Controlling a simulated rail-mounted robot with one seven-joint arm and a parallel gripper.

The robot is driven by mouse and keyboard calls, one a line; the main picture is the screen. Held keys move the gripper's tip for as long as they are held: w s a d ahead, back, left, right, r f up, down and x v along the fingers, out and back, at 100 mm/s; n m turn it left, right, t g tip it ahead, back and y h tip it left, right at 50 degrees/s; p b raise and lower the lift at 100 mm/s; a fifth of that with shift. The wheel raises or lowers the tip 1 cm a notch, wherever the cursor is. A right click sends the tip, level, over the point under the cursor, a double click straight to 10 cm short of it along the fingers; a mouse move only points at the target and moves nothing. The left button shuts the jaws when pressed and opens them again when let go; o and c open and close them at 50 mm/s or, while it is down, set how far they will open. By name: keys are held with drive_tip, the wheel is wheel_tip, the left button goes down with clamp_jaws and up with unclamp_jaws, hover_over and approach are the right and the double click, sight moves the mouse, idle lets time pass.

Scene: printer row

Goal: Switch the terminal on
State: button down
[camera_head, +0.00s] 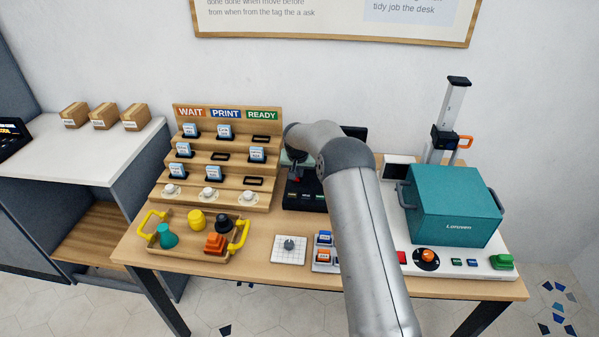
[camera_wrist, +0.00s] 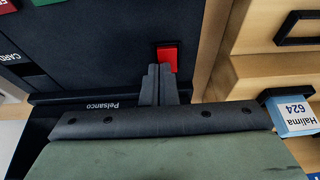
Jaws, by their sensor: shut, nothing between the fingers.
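The terminal (camera_head: 303,196) is a black unit on the table, right of the stepped rack and partly hidden behind my arm. In the wrist view the terminal's dark face (camera_wrist: 110,45) fills the upper left, with "Pelsanco" lettering at its edge. A small red square switch (camera_wrist: 168,54) sits on that face near the rack side. My gripper (camera_wrist: 159,70) is shut and empty. Its fingertips are right at the red switch, overlapping its lower edge in the picture; I cannot tell whether they touch it. In the head view my gripper is mostly hidden by my arm.
The wooden rack (camera_head: 222,185) with small labelled cards stands close beside the terminal; one card (camera_wrist: 290,115) is near my gripper. A tray (camera_head: 190,240) with coloured pieces is at front left. A teal machine (camera_head: 452,210) stands at right. A white tile (camera_head: 289,260) lies in front.

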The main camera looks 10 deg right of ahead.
drive_tip(key=shift+s+a+f, duration=0.15)
drive_tip(key=shift+s+f, duration=0.15)
drive_tip(key=shift+f, duration=0.05)
drive_tip(key=w+d+v, duration=0.1)
drive_tip(key=v, duration=1.3)
drive_tip(key=shift+a+r+b, duration=0.25)
drive_tip(key=shift+r+b, duration=0.1)
drive_tip(key=shift+r, duration=0.1)
drive_tip(key=shift+w, duration=0.15)
drive_tip(key=shift+w+a+r+p, duration=0.25)
drive_tip(key=shift+w+a+p, duration=0.35)
drive_tip(key=shift+w+a, duration=0.15)
drive_tip(key=shift+f, duration=0.15)
